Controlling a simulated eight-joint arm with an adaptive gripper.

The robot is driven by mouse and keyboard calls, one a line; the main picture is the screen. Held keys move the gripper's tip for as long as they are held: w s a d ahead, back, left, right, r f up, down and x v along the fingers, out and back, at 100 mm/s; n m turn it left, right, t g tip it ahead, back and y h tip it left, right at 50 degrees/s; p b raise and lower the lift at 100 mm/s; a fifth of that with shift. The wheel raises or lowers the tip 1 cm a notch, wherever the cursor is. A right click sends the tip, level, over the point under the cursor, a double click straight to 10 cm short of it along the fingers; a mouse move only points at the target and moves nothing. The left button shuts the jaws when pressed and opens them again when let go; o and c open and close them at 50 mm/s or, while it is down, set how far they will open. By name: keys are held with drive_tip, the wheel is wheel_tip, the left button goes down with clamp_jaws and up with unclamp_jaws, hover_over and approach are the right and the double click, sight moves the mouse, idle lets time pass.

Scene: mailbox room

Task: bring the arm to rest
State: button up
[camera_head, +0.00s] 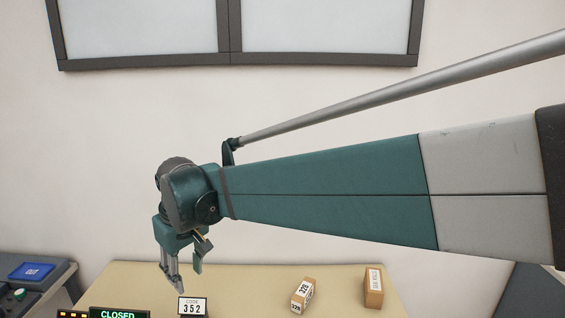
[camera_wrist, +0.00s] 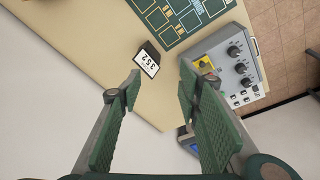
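My gripper (camera_head: 183,277) hangs at the end of my teal and grey arm in the head view, pointing down above the left part of the tan table (camera_head: 240,283). In the wrist view my gripper (camera_wrist: 158,85) has its two green padded fingers spread wide apart, with nothing between them. A small card sign reading 352 (camera_head: 193,306) stands on the table just below and right of the gripper. It also shows in the wrist view (camera_wrist: 148,62), beyond the fingertips and apart from them.
A lit CLOSED display (camera_head: 118,314) is at the lower left. A grey control panel with knobs (camera_wrist: 237,58) and a green gridded mat (camera_wrist: 178,14) show in the wrist view.

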drive_tip(key=s+d+r+m+t, duration=0.1)
drive_tip(key=s+d+m, duration=0.15)
drive_tip(key=d, duration=1.15)
drive_tip(key=s+d+m+t, duration=0.1)
drive_tip(key=d+m+t, duration=0.15)
drive_tip(key=d, duration=1.15)
drive_tip(key=s+d+f+m+t, duration=0.1)
drive_tip(key=s+d+f+m, duration=0.1)
drive_tip(key=s+d, duration=0.4)
drive_tip(key=s+d+f+m+h+b, duration=0.1)
drive_tip(key=s+d+f+m, duration=0.2)
drive_tip(key=d, duration=1)
drive_tip(key=s+f, duration=0.2)
drive_tip(key=s, duration=0.1)
drive_tip(key=shift+t+h+b, duration=0.3)
drive_tip(key=shift+t, duration=0.05)
drive_tip(key=shift+f, duration=0.1)
